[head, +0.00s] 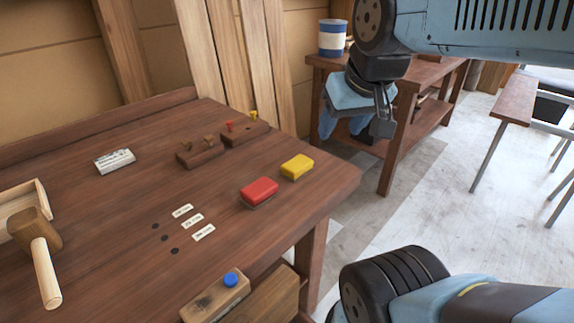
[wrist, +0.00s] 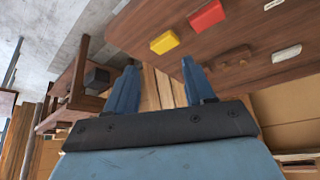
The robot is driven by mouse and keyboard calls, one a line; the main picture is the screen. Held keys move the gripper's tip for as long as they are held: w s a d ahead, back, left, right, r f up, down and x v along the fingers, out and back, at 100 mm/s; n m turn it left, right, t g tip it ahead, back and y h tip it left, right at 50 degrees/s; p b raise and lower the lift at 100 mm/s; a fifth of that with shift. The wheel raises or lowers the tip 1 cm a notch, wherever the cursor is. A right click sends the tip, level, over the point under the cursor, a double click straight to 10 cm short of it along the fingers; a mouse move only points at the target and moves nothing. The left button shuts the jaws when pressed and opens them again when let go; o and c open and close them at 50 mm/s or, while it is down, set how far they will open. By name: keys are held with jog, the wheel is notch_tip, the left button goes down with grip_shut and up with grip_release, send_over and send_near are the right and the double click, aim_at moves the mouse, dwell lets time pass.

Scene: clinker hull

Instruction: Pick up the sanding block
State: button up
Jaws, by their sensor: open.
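A red block (head: 259,191) and a yellow block (head: 297,167) lie flat and apart near the right edge of the brown workbench (head: 120,220). Both have a darker underside. They look like sanding blocks; I cannot tell which one the task names. They also show in the wrist view, the red block (wrist: 207,16) right of the yellow block (wrist: 164,42). My gripper (head: 372,118) is off the bench's right end, up and to the right of both blocks in the head view. Its blue fingers (wrist: 160,82) are apart, with nothing between them.
A mallet (head: 43,262), a white block with print (head: 115,161), dark wooden holders (head: 201,153), paper labels (head: 192,220) and a blue-knobbed wooden block (head: 217,295) are on or by the bench. A second bench with a can (head: 333,38) stands behind my gripper.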

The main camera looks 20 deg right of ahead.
jog(key=shift+o, duration=0.3)
jog(key=shift+o, duration=0.8)
jog(key=shift+w, duration=0.15)
jog(key=shift+o, duration=0.8)
jog(key=shift+w, duration=0.3)
jog(key=shift+o, duration=1.4)
jog(key=w+f+m+g, duration=0.1)
jog(key=w+m, duration=0.2)
jog(key=w, duration=0.2)
jog(key=w+f+m+g+y, duration=0.1)
jog(key=w+m+g, duration=0.1)
jog(key=w, duration=0.4)
jog(key=shift+w+d+f+m, duration=0.25)
jog(key=shift+d+f+m, duration=0.1)
jog(key=shift+m, duration=0.15)
jog(key=m+g+h, duration=0.1)
jog(key=m+g, duration=0.2)
jog(key=m, duration=0.3)
send_over(297, 162)
notch_tip(297, 162, down, 8)
jog(key=r, duration=0.1)
jog(key=f, duration=0.9)
jog(key=shift+w+d+f, duration=0.15)
jog(key=shift+w+d, duration=0.05)
jog(key=shift+d, duration=0.15)
jog(key=shift+s+a+f, duration=0.15)
jog(key=shift+f, duration=1.2)
jog(key=shift+s+a+f, duration=0.1)
jog(key=shift+a+f, duration=0.05)
jog(key=shift+f, duration=1.15)
